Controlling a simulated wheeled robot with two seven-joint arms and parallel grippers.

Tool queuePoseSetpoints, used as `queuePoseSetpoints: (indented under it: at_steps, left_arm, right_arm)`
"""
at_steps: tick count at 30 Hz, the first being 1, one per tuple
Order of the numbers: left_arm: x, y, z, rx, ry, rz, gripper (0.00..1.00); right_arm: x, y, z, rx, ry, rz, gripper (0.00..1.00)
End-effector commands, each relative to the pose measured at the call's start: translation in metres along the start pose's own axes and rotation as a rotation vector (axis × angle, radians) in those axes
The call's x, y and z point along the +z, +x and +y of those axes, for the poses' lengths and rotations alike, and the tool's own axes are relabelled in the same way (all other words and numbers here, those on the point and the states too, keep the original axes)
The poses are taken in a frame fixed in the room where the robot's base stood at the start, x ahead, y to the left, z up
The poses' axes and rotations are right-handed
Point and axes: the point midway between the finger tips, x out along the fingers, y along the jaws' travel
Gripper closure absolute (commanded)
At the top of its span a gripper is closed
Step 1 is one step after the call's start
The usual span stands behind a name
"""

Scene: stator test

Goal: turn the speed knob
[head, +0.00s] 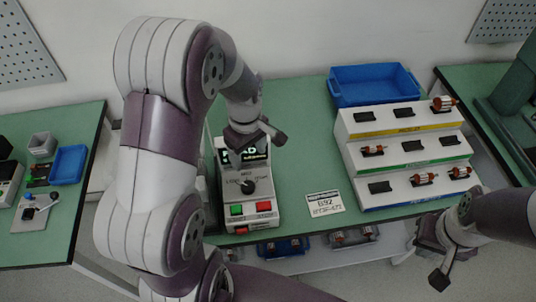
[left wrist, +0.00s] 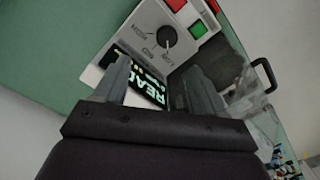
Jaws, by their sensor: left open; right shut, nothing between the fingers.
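The speed knob (head: 248,187) is a black round knob on the sloped front of a light grey tester box (head: 262,205). Printed labels surround it. The knob also shows near the top of the left wrist view (left wrist: 167,36). A lit display (left wrist: 152,78) reading "READ..." sits beside it. My left gripper (head: 256,140) is open over the display end of the box, apart from the knob, with nothing between its fingers. Its two fingers (left wrist: 160,82) show in the left wrist view. My right gripper (head: 437,262) is shut and empty at the lower right, off the table's front edge.
Below the knob are a green button (head: 236,210) and a red button (head: 264,206). A label card (head: 325,203) lies right of the box. A white stepped rack (head: 380,190) with several rotors and a blue bin (head: 375,85) stand further right.

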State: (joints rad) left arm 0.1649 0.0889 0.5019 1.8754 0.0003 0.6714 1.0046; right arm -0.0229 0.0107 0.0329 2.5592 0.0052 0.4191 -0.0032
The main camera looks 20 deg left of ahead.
Motion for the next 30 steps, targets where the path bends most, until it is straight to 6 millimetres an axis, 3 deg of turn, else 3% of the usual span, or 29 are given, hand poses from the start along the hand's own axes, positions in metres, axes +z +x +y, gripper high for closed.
queuePoseSetpoints:
  at_steps: [2, 12, 16, 21, 28, 30]
  left_arm:
    - [-0.004, 0.006, 0.000, -0.010, -0.057, -0.006, 0.30]
    - [-0.003, 0.089, 0.000, -0.009, -0.059, -0.005, 0.30]
    - [-0.003, 0.112, 0.000, -0.006, -0.058, -0.003, 0.30]
    - [-0.004, 0.125, 0.001, -0.004, -0.057, -0.001, 0.30]
    - [-0.004, 0.126, 0.001, -0.003, -0.057, -0.001, 0.30]
    - [-0.004, 0.126, 0.001, -0.003, -0.057, -0.001, 0.52]
  right_arm:
    - [0.000, -0.005, 0.000, 0.000, 0.000, -0.002, 1.00]
    - [-0.001, -0.013, 0.000, 0.000, 0.000, -0.002, 1.00]
    - [-0.001, -0.015, 0.000, 0.000, 0.000, -0.002, 1.00]
    - [-0.001, -0.016, 0.000, 0.000, 0.000, -0.002, 1.00]
    - [-0.001, -0.016, 0.000, 0.000, 0.000, -0.002, 1.00]
    - [-0.001, -0.016, 0.000, 0.000, 0.000, -0.002, 1.00]
